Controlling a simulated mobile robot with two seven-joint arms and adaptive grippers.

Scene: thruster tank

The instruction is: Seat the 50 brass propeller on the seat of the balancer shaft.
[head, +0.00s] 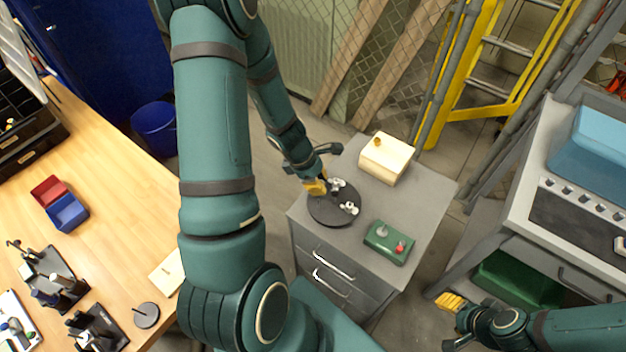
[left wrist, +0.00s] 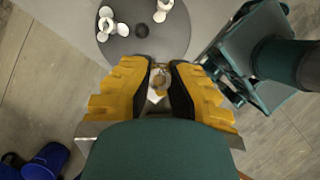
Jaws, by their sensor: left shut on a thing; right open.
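My left gripper (head: 317,186) is at the left edge of a dark round disc (head: 326,212) on the grey cabinet. In the left wrist view its yellow fingers (left wrist: 160,74) are shut on a small brass-coloured piece (left wrist: 160,84), mostly hidden between them; I take it for the brass propeller, but its number cannot be read. White propeller-like pieces (head: 349,208) stay on the disc. A green box (head: 389,243) with a short grey post and a red knob stands to the right; I cannot tell whether this post is the balancer shaft. My right gripper (head: 450,303) is open at the lower right.
A cream block (head: 384,158) with a brass-coloured knob on top stands at the cabinet's back. The grey cabinet top (head: 425,190) is bare on the right. A wooden bench (head: 110,210) with bins and tools is at left, a grey workstation (head: 520,205) at right.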

